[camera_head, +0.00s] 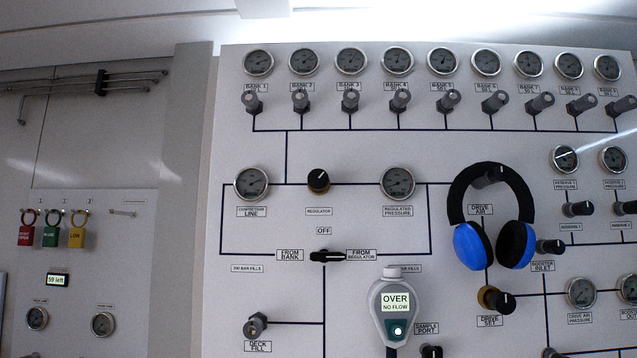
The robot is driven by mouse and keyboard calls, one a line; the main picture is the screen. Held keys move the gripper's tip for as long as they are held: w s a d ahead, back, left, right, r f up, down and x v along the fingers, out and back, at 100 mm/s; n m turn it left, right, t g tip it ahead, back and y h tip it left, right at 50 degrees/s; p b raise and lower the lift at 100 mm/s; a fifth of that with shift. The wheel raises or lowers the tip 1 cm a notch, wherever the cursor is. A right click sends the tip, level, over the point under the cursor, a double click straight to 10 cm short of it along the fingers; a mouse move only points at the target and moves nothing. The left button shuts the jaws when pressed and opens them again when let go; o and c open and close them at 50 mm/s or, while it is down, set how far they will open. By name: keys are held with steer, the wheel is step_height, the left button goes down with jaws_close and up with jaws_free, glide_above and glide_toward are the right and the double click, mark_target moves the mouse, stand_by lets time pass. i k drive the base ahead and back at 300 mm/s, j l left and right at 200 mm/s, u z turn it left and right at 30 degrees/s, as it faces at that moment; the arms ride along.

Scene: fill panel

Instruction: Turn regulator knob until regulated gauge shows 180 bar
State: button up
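The regulator knob (318,181) is a round black knob with a brass-coloured base and a light pointer mark, in the upper middle of the panel. The label REGULATOR (319,211) is below it. The regulated pressure gauge (397,183) is a round dark dial to its right; its needle reading is too small to tell. The compressor line gauge (251,183) is to the knob's left. My gripper is not in view, and nothing touches the knob.
Blue and black headphones (491,215) hang on the panel right of the regulated gauge. A handheld meter (396,308) reading OVER NO FLOW hangs below it. A black selector lever (327,256) sits under the regulator. Bank gauges and grey valves (350,101) line the top.

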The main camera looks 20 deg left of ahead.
mark_target(317, 179)
steer(key=k+j+u, duration=0.1)
steer(key=u, duration=0.7)
